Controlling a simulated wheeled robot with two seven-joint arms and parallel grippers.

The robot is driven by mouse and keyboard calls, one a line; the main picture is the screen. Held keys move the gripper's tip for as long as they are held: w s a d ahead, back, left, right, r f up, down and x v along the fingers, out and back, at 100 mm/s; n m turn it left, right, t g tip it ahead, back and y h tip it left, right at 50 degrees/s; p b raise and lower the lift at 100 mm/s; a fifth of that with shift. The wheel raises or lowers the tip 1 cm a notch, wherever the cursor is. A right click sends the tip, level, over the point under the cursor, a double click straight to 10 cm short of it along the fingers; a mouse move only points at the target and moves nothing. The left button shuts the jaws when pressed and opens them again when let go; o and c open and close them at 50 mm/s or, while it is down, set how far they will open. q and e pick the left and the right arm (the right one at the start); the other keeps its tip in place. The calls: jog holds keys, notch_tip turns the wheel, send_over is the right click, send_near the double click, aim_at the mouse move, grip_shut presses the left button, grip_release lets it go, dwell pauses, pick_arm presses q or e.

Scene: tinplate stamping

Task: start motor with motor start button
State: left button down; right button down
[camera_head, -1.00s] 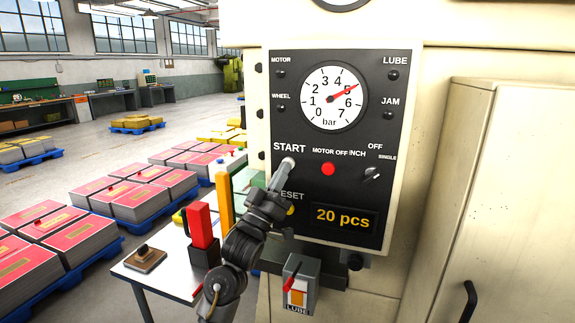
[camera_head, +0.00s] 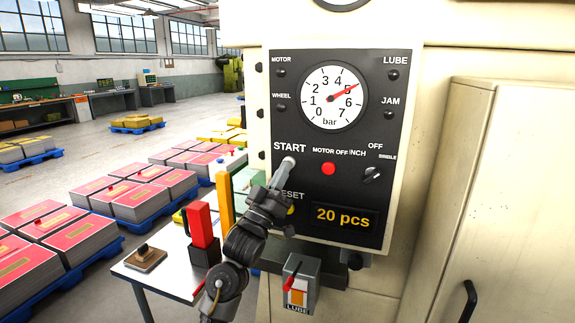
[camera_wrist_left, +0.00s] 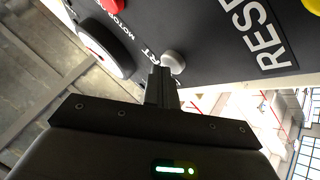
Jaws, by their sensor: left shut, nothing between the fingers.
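The black control panel (camera_head: 325,185) is on the front of the cream machine. Its pale round START button (camera_head: 289,162) sits just under the START label. The button also shows in the left wrist view (camera_wrist_left: 173,61). My left gripper (camera_head: 284,171) is shut and empty, with its fingertips right at the button's lower edge. In the left wrist view the closed fingertips (camera_wrist_left: 160,72) are beside the button; I cannot tell whether they touch it. The MOTOR lamp (camera_head: 281,74) at the panel's top left looks dark. My right gripper is not in view.
A red MOTOR OFF button (camera_head: 328,169) and a rotary switch (camera_head: 372,174) are right of START. The yellow RESET button (camera_head: 291,210) is partly behind my left arm. A LUBE box with a red lever (camera_head: 290,282) hangs below. A small table (camera_head: 165,274) stands left.

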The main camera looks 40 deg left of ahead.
pick_arm(q)
jog(key=shift+w, duration=0.15)
dwell(0.5)
jog(key=shift+s+d, duration=0.3)
jog(key=shift+s, duration=0.55)
jog(key=shift+p, duration=0.3)
jog(key=s, duration=0.1)
jog(key=s+d+p, duration=0.1)
jog(key=s, duration=0.2)
jog(key=shift+s+d, duration=0.3)
jog(key=shift+s, duration=0.05)
jog(key=shift+f, duration=0.1)
